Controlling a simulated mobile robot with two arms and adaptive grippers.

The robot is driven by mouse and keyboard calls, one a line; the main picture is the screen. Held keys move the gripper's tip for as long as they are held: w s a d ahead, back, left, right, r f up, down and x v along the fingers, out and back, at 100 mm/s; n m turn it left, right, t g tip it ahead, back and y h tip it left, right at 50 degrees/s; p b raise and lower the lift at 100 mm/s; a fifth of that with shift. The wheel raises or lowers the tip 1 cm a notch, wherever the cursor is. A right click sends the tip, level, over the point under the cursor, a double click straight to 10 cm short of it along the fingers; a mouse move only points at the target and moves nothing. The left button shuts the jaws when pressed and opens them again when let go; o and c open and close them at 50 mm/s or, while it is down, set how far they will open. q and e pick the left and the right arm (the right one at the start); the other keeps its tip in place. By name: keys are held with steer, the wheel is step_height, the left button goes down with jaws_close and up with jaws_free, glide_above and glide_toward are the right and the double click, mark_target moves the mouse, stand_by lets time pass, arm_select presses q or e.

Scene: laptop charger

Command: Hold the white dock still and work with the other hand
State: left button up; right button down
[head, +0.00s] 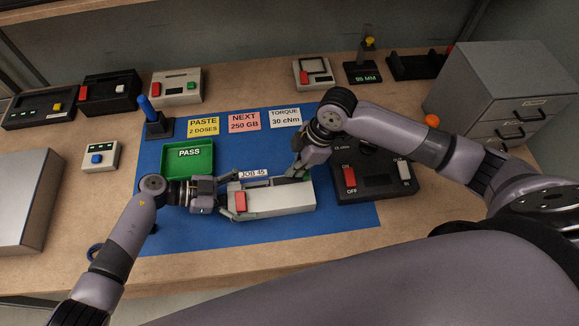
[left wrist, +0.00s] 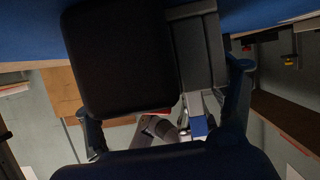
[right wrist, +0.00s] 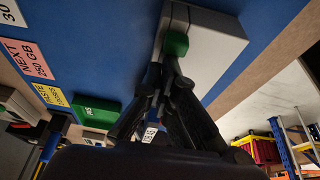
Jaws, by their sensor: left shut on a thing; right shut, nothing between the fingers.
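The white dock (head: 280,199) lies on the blue mat (head: 200,235), with a red block (head: 240,201) on its left end and a dark slot along its back edge. My left gripper (head: 232,203) is shut on the dock's left end, one finger on either side. In the left wrist view a large dark shape fills the space between its fingers (left wrist: 165,105). My right gripper (head: 297,170) is shut and empty, pointing down at the dock's back edge. In the right wrist view its fingertips (right wrist: 167,72) are close to a green piece (right wrist: 176,44) at the white dock (right wrist: 218,48); contact is unclear.
A JOB 45 label (head: 253,174) sits behind the dock. A green PASS tray (head: 187,160) is behind my left gripper. A black box with an OFF switch (head: 375,184) stands close on the right. The mat's front strip is clear.

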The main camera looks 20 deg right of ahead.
arm_select(q)
steer(key=shift+f, duration=0.1)
steer(key=shift+a, duration=0.1)
arm_select(e)
steer(key=v, duration=1)
arm_select(q)
steer(key=o, duration=1.5)
